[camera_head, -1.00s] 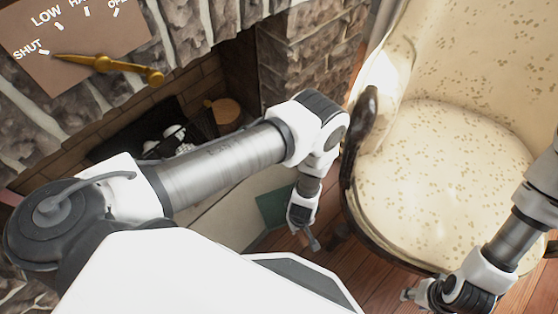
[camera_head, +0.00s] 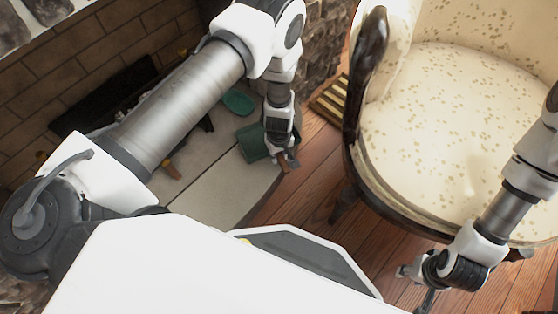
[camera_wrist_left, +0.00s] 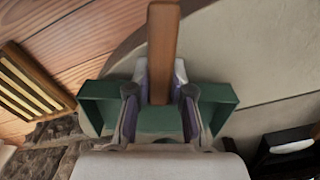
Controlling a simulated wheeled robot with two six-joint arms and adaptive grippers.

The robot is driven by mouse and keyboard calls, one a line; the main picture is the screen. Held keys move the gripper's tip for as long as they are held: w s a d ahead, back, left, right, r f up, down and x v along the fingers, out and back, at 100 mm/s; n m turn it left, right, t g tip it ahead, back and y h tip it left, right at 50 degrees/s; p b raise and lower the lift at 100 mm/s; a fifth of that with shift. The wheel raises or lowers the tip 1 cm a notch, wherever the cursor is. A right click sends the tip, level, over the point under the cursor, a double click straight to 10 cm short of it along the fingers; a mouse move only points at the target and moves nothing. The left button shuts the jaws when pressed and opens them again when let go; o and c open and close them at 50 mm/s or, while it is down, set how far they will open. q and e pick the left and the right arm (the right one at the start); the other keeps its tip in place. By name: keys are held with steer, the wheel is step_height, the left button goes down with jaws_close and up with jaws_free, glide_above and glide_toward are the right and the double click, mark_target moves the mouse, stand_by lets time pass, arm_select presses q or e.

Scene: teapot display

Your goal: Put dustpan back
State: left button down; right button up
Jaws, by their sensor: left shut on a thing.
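The dustpan is green with a wooden handle. In the head view its pan (camera_head: 252,143) shows just left of my left gripper (camera_head: 282,157), low over the hearth's edge. In the left wrist view my left gripper (camera_wrist_left: 159,108) is shut on the dustpan, its fingers on both sides of the wooden handle (camera_wrist_left: 163,45). The green pan (camera_wrist_left: 96,103) spreads out behind the fingers on both sides. My right gripper (camera_head: 417,286) is open and empty beside the armchair's front edge.
A cream armchair (camera_head: 440,120) with dark wooden legs stands on the right. The pale hearth slab (camera_head: 220,180) lies before the brick fireplace (camera_head: 60,90). Another green object (camera_head: 238,102) lies on the hearth. A slatted floor vent (camera_head: 330,97) is near the chair. Wooden floor is clear between.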

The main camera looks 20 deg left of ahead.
arm_select(q)
step_height(320, 180, down, 2)
steer(key=shift+f+b, duration=0.1)
steer(key=shift+b, duration=0.2)
steer(key=shift+r, duration=0.3)
steer(key=shift+f, duration=0.25)
steer(key=c, duration=1)
jaws_free()
steer(key=shift+r, duration=0.1)
steer(key=shift+c, duration=0.2)
arm_select(e)
steer(key=shift+f, duration=0.9)
arm_select(q)
steer(key=shift+r, duration=0.1)
arm_select(e)
steer(key=shift+r, duration=0.15)
arm_select(q)
step_height(320, 180, up, 12)
steer(key=p, duration=1.2)
steer(key=shift+r, duration=0.15)
arm_select(e)
step_height(320, 180, up, 12)
steer(key=shift+f, duration=0.2)
